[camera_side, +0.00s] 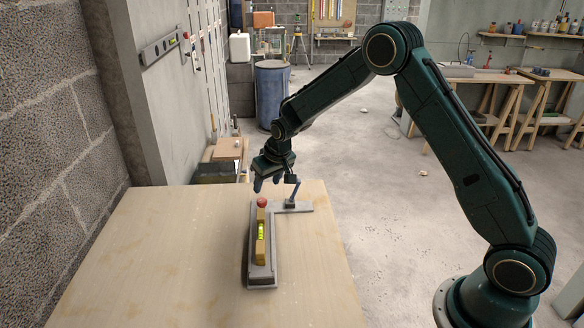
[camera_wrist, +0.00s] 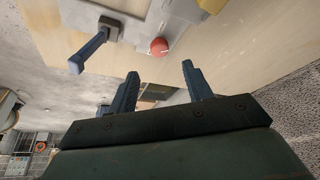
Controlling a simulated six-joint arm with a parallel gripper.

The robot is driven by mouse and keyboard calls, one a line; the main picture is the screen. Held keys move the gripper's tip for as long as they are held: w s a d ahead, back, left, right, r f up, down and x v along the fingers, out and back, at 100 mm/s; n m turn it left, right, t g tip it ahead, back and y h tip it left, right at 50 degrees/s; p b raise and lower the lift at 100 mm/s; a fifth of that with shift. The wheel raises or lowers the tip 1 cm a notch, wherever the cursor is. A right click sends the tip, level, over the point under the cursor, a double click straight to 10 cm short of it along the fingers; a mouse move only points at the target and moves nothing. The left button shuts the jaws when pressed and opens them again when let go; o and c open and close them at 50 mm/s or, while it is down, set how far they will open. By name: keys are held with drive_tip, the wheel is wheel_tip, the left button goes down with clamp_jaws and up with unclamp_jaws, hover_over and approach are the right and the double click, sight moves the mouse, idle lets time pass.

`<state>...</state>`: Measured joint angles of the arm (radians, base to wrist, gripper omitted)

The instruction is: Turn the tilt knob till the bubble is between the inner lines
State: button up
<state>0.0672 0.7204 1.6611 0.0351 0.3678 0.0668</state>
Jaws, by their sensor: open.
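The tilt knob, a red ball-like knob (camera_side: 262,203), is at the far end of a grey base plate (camera_side: 262,281) on the table. A yellow level body with a bright green vial (camera_side: 261,232) lies along the plate. The vial is too small here to tell where the bubble is against the lines. My gripper (camera_side: 267,182) is open and empty, above and just beyond the knob. In the wrist view the red knob (camera_wrist: 158,47) shows ahead of the fingertips (camera_wrist: 158,66), roughly between them and apart from them. The vial is not seen in the wrist view.
A blue-grey lever (camera_side: 295,190) stands up from a grey side arm of the plate, close to the right of my gripper; it also shows in the wrist view (camera_wrist: 90,50). The wooden tabletop (camera_side: 150,250) is clear on the left and in front.

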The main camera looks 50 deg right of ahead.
sight(262, 200)
drive_tip(key=shift+x, duration=4)
drive_tip(key=c, duration=1)
